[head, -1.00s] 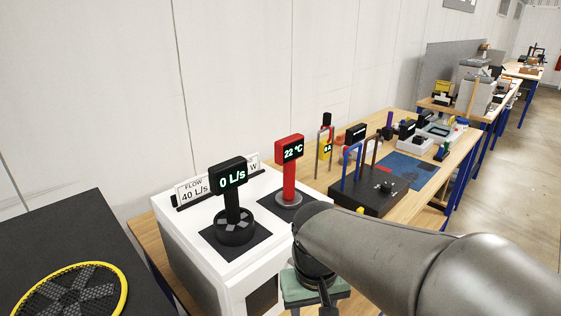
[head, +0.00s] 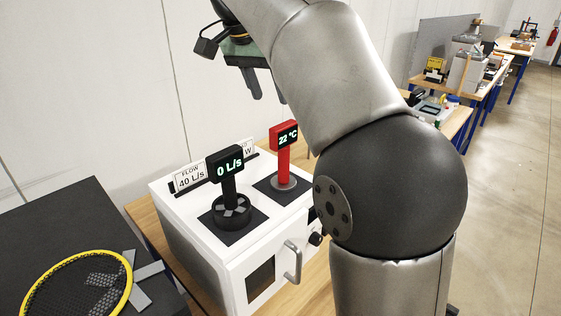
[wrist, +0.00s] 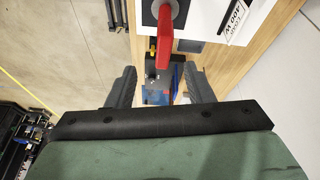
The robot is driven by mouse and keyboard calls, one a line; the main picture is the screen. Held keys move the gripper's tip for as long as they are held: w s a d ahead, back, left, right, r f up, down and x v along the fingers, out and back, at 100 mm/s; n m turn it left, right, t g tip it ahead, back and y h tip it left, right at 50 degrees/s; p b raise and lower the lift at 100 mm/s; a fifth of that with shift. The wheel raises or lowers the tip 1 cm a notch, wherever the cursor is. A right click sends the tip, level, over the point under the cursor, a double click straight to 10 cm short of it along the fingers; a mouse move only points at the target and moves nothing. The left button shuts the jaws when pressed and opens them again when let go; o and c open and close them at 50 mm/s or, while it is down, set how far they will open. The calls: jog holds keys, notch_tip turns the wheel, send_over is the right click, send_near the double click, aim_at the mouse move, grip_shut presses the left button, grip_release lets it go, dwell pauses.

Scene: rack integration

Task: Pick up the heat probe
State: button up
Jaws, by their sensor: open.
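The heat probe is taken to be the red upright device (head: 284,165) with a "22 °C" display. It stands on a round grey base on a black square on top of a white box, and its red top also shows in the wrist view (wrist: 166,30). My gripper (head: 268,96) is open and empty, high above the box and to the upper left of the probe in the head view. In the wrist view my two fingers (wrist: 160,82) are spread apart, pointing down, with the probe beyond them near the top edge, not between the tips.
A black device (head: 230,185) reading "0 L/s" stands left of the probe on the white box (head: 195,240). Signs, one reading "FLOW 40 L/s" (head: 190,178), stand behind. My arm hides much of the bench at right.

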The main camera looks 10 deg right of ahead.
aim_at(282, 124)
notch_tip(282, 124, up, 4)
jog(key=a+m, duration=0.1)
jog(key=m, duration=0.1)
jog(key=shift+t, duration=0.3)
jog(key=b+x, duration=0.1)
jog(key=x, duration=1.1)
jog(key=shift+w+d, duration=0.1)
jog(key=x, duration=0.4)
jog(key=shift+s+d, duration=0.25)
jog(key=shift+w+d+f, duration=0.15)
jog(key=shift+f, duration=0.4)
grip_shut()
